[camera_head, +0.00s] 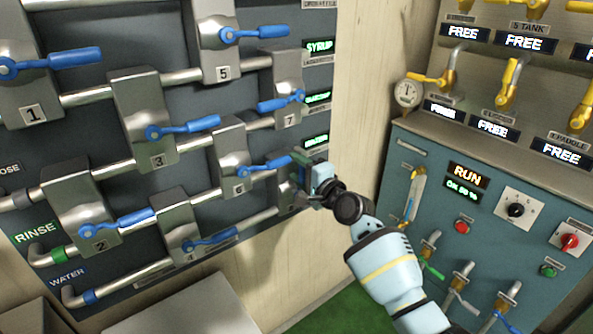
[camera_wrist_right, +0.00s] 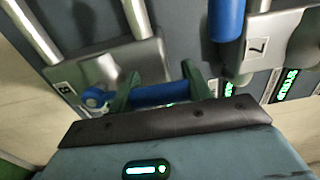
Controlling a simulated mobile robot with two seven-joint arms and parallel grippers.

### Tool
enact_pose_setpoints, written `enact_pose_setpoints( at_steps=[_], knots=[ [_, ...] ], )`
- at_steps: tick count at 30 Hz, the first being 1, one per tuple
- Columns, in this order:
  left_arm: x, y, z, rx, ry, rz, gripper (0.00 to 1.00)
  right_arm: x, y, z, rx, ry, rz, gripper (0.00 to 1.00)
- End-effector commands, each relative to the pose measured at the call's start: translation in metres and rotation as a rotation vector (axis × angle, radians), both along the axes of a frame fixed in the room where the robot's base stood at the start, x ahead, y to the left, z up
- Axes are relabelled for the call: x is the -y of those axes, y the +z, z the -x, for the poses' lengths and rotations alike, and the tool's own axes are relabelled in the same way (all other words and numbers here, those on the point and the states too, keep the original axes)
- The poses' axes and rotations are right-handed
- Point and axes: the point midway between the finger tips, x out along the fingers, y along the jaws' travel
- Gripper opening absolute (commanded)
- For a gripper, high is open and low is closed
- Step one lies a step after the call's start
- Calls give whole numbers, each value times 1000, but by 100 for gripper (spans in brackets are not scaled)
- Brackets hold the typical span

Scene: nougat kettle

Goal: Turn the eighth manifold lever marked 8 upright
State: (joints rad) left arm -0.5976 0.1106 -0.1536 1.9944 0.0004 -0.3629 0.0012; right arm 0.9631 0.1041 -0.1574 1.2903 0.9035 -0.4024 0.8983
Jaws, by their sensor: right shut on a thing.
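The eighth manifold block (camera_wrist_right: 120,64), with a small plate that seems to read 8 (camera_wrist_right: 63,88), is in the right wrist view. Its blue lever (camera_wrist_right: 158,95) runs from the pivot at left toward block 7, about square to lever 7 (camera_wrist_right: 228,18), so it stands about upright on the panel. My right gripper (camera_wrist_right: 160,88) is shut on this lever, with a green finger on each side of it. In the head view my right gripper (camera_head: 308,172) covers most of block 8 (camera_head: 289,192), and lever 8 is hidden there. My left gripper is out of view.
Lever 6 (camera_head: 265,166) and lever 7 (camera_head: 281,102) lie close to my right gripper, pointing sideways. Other blue levers sit further left. At right is a teal control panel (camera_head: 463,218) with knobs, buttons and small valves. A gauge (camera_head: 407,94) hangs between the panels.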

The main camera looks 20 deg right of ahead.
Motion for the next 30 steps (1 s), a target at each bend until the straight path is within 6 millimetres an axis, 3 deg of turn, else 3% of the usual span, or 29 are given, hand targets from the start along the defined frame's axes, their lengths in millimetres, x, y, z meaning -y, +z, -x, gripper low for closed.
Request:
enact_pose_setpoints(
  at_steps=[13, 14, 18, 30],
  knots=[
    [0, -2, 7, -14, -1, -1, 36, 0, 0, 0, -7, 2, -14, 8],
    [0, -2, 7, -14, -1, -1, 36, 0, 0, 0, -7, 2, -14, 53],
    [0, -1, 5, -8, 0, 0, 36, 0, 0, 0, -6, 2, -12, 71],
    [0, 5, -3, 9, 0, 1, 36, 3, 1, 6, -4, 1, -9, 71]
  ],
)
